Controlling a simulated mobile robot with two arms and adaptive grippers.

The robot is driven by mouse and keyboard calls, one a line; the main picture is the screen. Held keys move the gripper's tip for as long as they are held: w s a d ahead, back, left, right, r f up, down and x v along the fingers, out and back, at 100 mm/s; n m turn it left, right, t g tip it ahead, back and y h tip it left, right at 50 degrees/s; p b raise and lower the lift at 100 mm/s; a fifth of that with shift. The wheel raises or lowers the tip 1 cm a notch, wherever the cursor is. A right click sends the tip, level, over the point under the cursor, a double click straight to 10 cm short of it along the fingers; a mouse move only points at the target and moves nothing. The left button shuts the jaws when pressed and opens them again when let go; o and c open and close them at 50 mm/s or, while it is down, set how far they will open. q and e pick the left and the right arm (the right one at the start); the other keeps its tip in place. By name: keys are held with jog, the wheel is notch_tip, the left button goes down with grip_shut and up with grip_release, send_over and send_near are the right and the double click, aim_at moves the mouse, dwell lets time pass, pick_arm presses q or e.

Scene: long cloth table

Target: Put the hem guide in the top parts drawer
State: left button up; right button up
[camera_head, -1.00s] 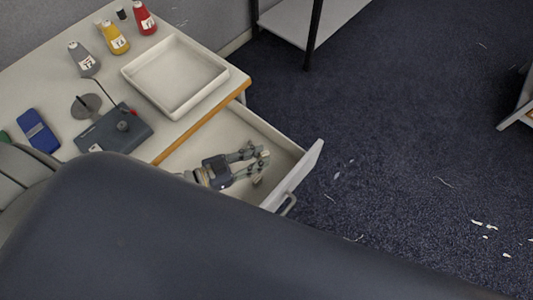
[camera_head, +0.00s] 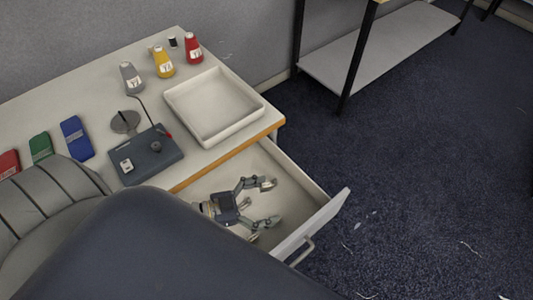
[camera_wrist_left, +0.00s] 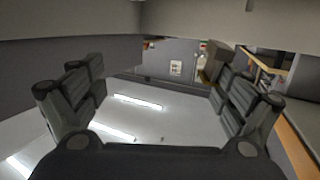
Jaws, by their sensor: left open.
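The top parts drawer (camera_head: 318,222) is pulled out from under the table's front edge, and its pale interior shows. My left gripper (camera_head: 268,203) is over or inside the open drawer, its two fingers spread apart with nothing visible between them. In the left wrist view the gripper's fingers (camera_wrist_left: 160,95) also stand wide apart and empty. I cannot clearly make out the hem guide. A small pale spot lies by the lower finger in the drawer, but it is too small to tell from part of the gripper. My right gripper is not seen.
On the table stand a shallow white tray (camera_head: 168,97), a dark control box (camera_head: 150,160), grey (camera_head: 131,78), yellow (camera_head: 164,62) and red (camera_head: 193,49) bottles, and blue (camera_head: 76,138), green (camera_head: 40,147) and red packets. A shelf unit (camera_head: 365,60) stands behind.

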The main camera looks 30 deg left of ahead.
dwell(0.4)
pick_arm(q)
notch_tip(320, 180, up, 10)
dwell(0.6)
grip_shut()
dwell(0.3)
jog(key=shift+d, duration=0.1)
